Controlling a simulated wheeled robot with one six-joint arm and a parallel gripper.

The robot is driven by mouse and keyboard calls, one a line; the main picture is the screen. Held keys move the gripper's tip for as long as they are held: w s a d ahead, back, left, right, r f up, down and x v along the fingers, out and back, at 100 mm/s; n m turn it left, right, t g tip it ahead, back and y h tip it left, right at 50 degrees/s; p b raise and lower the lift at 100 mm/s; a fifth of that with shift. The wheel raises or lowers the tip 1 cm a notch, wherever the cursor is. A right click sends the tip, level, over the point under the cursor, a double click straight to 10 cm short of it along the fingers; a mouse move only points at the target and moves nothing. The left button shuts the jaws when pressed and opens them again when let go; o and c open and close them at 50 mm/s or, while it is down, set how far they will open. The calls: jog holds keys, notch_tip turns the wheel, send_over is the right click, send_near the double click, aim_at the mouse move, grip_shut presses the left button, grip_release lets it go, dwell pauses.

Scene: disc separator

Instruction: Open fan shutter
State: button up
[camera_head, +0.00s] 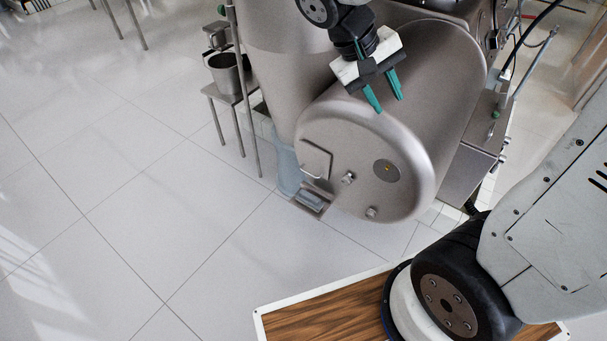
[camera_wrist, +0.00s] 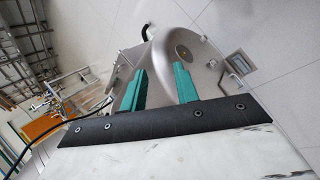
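The disc separator's grey metal drum (camera_head: 330,125) lies on its side, its round end face toward the lower left. A small square panel, likely the fan shutter (camera_head: 316,160), sits at the left of that face with a thin handle along its lower edge. In the wrist view a square framed panel (camera_wrist: 240,64) shows at the right of the drum. I cannot tell whether it stands ajar. My gripper (camera_head: 388,104), with two green fingers, is above the drum's top side, apart from the panel. In the wrist view its fingers (camera_wrist: 159,87) are spread with nothing between them.
Two small knobs and a round dark disc (camera_head: 386,170) are on the drum face. A metal pot (camera_head: 228,72) stands on a small stand at the left beside a vertical pole. Pipes and hoses (camera_head: 510,85) run at the right. The tiled floor at left is clear.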

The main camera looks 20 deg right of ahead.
jog(key=w+a+f+n+t+h, duration=0.1)
jog(key=w+a+f+t+h, duration=0.2)
jog(key=w+f, duration=0.65)
jog(key=w+a+f+n+h, duration=0.2)
jog(key=w+a+f+h, duration=0.15)
jog(key=w+f, duration=0.55)
jog(key=w+a+f+n+t+h, duration=0.1)
jog(key=a+f+t, duration=0.1)
jog(key=f, duration=0.5)
jog(key=w+a+f+n+t, duration=0.1)
jog(key=a+f+t, duration=0.1)
jog(key=f, duration=0.5)
jog(key=n+t+y, duration=0.1)
jog(key=n+t, duration=0.2)
jog(key=t, duration=0.1)
send_near(311, 164)
jog(key=w+d+f, duration=0.3)
jog(key=d+f, duration=0.1)
jog(key=shift+d, duration=0.2)
jog(key=shift+r, duration=0.15)
grip_shut()
